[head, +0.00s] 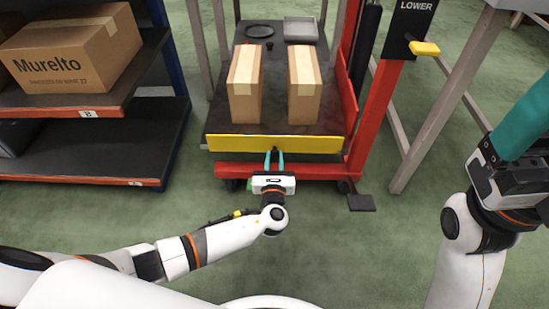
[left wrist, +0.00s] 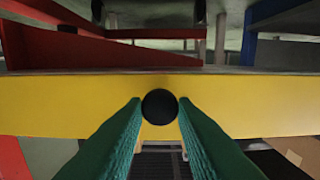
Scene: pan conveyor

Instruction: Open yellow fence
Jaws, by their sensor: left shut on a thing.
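The yellow fence (head: 230,143) is a flat bar across the near edge of the dark lift platform (head: 225,112). It stands upright and closed along that edge. It also fills the middle of the left wrist view (left wrist: 60,100). A round black knob (left wrist: 160,106) sits on its face. My left gripper (head: 274,156) is in front of the fence, with its teal fingers (left wrist: 160,115) shut on the knob, one on each side. My right gripper (head: 525,118) is raised at the right edge, away from the fence; its fingertips are partly out of frame.
Two tall cardboard boxes (head: 245,85) (head: 304,85) stand on the platform behind the fence, with a black pan (head: 259,31) and grey tray (head: 300,29) farther back. A shelf (head: 90,160) is left, a red lift post (head: 374,105) right.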

